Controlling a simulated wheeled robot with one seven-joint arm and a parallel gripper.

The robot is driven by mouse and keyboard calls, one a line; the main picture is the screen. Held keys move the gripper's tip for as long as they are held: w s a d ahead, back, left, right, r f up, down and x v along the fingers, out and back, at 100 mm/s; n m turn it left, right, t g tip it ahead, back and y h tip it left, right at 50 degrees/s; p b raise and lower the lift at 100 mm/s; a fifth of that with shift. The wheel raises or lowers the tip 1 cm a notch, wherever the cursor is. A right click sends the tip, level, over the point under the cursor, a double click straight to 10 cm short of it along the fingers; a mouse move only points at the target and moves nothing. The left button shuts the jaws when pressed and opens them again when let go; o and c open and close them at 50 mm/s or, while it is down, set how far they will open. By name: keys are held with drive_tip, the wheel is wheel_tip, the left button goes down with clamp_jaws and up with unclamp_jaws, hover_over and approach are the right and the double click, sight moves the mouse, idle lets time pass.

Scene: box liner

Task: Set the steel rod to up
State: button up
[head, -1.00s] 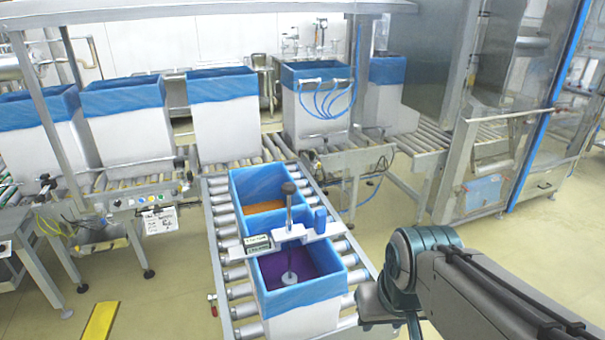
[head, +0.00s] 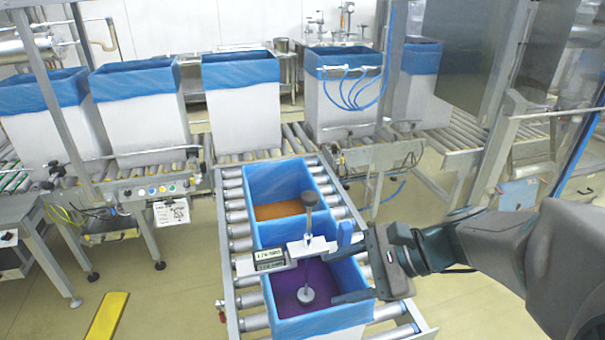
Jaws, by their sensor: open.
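The steel rod (head: 308,222) stands upright through a white crossbar (head: 285,257) over the two boxes. It has a dark round knob (head: 309,199) on top and a pale disc (head: 305,296) at its foot. The disc hangs down inside the near box with the purple inside (head: 322,327). My gripper (head: 350,268) is open, at the right end of the crossbar, with its fingers pointing left toward the rod. The lower finger reaches over the near box's right side. The upper finger is hard to tell from the blue post behind it. The gripper is apart from the rod.
A small display (head: 270,260) sits on the crossbar left of the rod. The far box (head: 284,180) has an orange inside. Both boxes stand on a roller conveyor (head: 237,233). Several blue-lined boxes stand behind.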

drive_tip(key=w+d+r+m+t+y, duration=0.2)
drive_tip(key=w+r+m+t+y, duration=0.1)
drive_tip(key=w+m, duration=0.2)
drive_tip(key=m+t+y+b, duration=0.1)
drive_tip(key=m+t+y, duration=0.1)
drive_tip(key=m+t, duration=0.2)
approach(302, 193)
drive_tip(key=p+x, duration=0.1)
drive_tip(key=x, duration=0.9)
drive_tip(key=shift+w+d+f+p, duration=0.1)
drive_tip(key=shift+w+f+p, duration=0.1)
drive_tip(key=shift+p, duration=0.1)
